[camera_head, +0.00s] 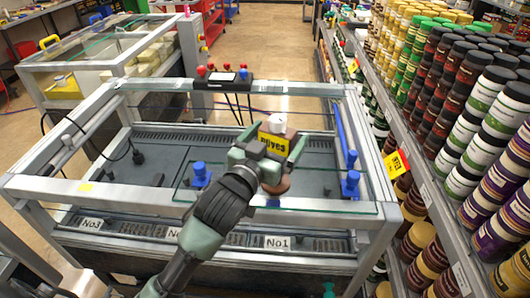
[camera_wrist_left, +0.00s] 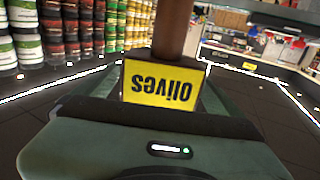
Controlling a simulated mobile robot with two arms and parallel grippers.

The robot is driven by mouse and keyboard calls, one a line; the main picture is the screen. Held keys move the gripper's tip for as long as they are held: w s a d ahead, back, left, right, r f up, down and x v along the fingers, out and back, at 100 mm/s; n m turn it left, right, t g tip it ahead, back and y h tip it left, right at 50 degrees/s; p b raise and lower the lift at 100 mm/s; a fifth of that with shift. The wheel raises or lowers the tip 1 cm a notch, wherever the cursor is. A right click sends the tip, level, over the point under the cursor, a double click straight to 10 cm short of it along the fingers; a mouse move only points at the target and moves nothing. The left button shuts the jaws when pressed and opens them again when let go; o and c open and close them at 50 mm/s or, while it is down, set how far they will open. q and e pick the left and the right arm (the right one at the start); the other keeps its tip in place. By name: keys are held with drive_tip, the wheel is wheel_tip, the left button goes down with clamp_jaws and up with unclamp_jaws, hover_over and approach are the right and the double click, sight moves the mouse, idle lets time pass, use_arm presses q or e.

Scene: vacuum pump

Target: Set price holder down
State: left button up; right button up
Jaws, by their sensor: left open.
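The price holder (camera_head: 274,145) has a yellow "Olives" label, a pale top and a round brown base, and looks upright over the glass-topped frame. My left gripper (camera_head: 266,158) is around it, with the jaws open and the label between the fingers. In the left wrist view the label (camera_wrist_left: 160,84) appears upside down, with a brown post above it, between the green fingers (camera_wrist_left: 162,95). I cannot tell whether the base touches the glass. My right gripper is not in view.
The metal-framed, glass-topped table (camera_head: 110,203) holds blue knobs (camera_head: 201,174) and a small control box (camera_head: 222,76). Shelves of stacked jars (camera_head: 470,100) close off the right side, with another yellow price sign (camera_head: 396,164). A second glass-topped bench (camera_head: 110,45) stands at the back left.

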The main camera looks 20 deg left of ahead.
use_arm(q)
drive_tip(key=s+a, duration=0.1)
drive_tip(key=s, duration=0.8)
drive_tip(key=shift+s, duration=0.2)
idle(0.9)
